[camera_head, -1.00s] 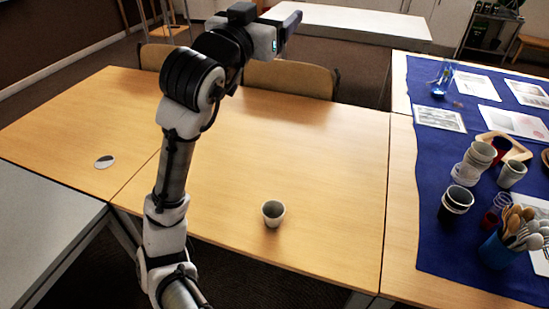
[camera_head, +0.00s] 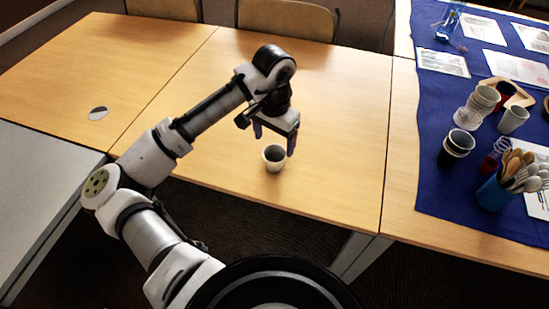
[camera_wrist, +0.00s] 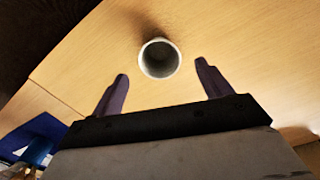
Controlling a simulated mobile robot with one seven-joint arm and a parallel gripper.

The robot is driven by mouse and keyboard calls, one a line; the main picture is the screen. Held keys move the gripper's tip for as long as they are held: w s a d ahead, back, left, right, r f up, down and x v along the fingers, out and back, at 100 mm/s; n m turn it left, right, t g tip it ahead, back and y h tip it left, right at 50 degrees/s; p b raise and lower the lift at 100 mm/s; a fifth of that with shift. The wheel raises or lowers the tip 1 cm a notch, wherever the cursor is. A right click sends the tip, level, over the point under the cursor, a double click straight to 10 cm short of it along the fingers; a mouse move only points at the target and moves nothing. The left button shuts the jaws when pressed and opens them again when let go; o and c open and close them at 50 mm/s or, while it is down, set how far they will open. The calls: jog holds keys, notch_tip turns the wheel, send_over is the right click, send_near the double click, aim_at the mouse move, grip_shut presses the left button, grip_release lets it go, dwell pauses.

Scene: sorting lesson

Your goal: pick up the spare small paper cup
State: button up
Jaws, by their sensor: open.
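The small paper cup (camera_head: 274,158) is pale outside with a grey inside, and stands upright and alone on the wooden table near its front edge. My gripper (camera_head: 274,143) is open and points down above and just behind the cup in the head view. In the wrist view the cup (camera_wrist: 160,59) shows its open mouth from above, beyond the fingertips and roughly midway between them. The two dark fingers of my gripper (camera_wrist: 161,72) are apart with nothing between them. The fingers do not appear to touch the cup.
A blue cloth (camera_head: 437,190) on the right table carries stacked pale cups (camera_head: 484,99), dark cups (camera_head: 457,143), a blue holder (camera_head: 494,194) of wooden spoons and papers. A small round disc (camera_head: 98,113) lies at the left. The table around the cup is clear.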

aim_at(275, 154)
jog(key=shift+f+p, duration=0.6)
jog(key=shift+f, duration=2.65)
jog(key=c, duration=1.1)
jog(key=shift+o, duration=0.2)
